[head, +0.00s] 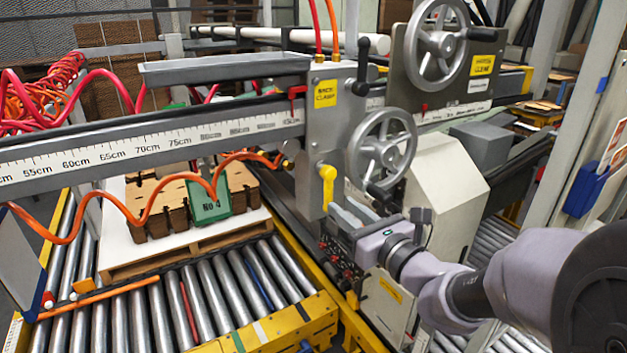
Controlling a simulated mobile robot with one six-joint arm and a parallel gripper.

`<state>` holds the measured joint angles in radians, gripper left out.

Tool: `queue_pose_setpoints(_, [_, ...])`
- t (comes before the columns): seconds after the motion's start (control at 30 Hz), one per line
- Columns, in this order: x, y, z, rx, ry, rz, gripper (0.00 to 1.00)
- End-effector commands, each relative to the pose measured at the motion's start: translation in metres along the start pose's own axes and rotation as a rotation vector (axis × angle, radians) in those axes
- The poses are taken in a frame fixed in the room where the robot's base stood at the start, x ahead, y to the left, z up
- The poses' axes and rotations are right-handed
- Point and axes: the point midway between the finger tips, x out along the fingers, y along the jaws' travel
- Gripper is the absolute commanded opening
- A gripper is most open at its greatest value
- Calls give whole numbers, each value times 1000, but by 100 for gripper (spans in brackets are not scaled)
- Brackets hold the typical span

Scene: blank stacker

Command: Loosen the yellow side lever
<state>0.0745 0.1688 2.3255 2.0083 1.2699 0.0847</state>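The yellow side lever (327,184) is on the lower part of a grey upright plate, left of the lower handwheel. It has a round yellow head at the top and a narrow stem hanging almost straight down. My gripper (348,212) comes in from the right, just right of the lever's lower end. Its two pale fingers appear spread, with nothing seen between them. They look apart from the lever, but the depth between them is hard to judge. The lever's whole length shows.
The lower handwheel (382,148) is close above my gripper, with a second handwheel (436,42) higher up. A ruler beam (150,139) runs left. A dark control panel with red buttons (345,262) is below. An orange coiled hose (150,208) hangs at left, over a roller conveyor (215,300).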

Motion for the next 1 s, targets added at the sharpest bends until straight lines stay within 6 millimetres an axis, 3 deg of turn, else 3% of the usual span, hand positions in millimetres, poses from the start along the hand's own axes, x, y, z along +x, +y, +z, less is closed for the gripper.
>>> queue_pose_setpoints(0.67, [48,1,0,0,0,1,25])
queue_pose_setpoints(1.0, [48,13,4,227,2,1,25])
